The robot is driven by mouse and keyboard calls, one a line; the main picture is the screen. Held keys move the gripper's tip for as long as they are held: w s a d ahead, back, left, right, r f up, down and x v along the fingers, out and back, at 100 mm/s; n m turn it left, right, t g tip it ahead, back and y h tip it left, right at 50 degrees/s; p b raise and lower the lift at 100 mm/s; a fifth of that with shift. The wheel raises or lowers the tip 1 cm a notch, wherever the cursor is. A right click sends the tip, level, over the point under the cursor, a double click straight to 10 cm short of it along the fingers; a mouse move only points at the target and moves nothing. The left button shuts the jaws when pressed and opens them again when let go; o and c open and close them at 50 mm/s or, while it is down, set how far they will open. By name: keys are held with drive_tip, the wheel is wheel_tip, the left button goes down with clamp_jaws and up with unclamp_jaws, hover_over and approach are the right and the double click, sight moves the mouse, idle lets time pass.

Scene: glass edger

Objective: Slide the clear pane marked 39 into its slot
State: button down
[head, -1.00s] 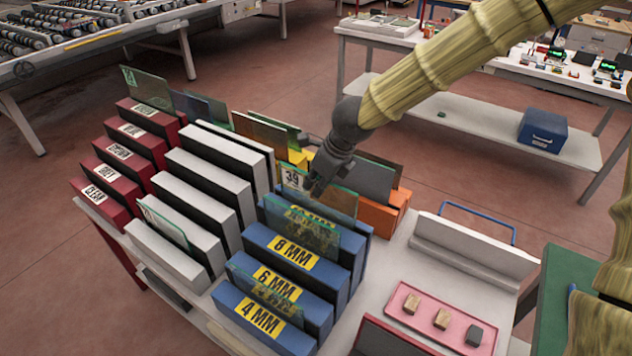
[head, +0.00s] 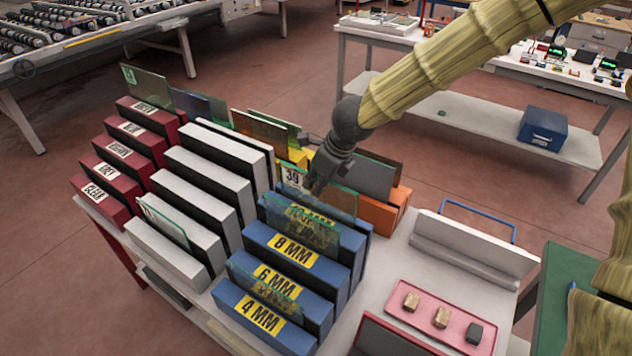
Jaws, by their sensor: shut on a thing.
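The clear pane marked 39 (head: 291,178) stands upright behind the blue rack, its white label near its upper left corner. My gripper (head: 318,184) is shut on the pane's upper edge. The pane's lower part is hidden behind another pane and the blue blocks, so I cannot tell how deep it sits. The blue slotted rack (head: 338,285) carries yellow labels reading 8 MM, 6 MM and 4 MM. Other panes stand in it, one behind the 8 MM label (head: 300,228) and one at the 6 MM label (head: 262,282).
White slotted blocks (head: 205,175) and dark red labelled blocks (head: 105,178) stand to the left, some holding panes. An orange block (head: 385,215) with dark panes is just right of my gripper. A pink tray (head: 408,322) and a grey holder (head: 470,255) lie further right.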

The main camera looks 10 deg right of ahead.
drive_tip(key=shift+f, duration=0.15)
drive_tip(key=c, duration=1.5)
unclamp_jaws()
drive_tip(key=shift+f, duration=0.1)
drive_tip(key=v, duration=1.2)
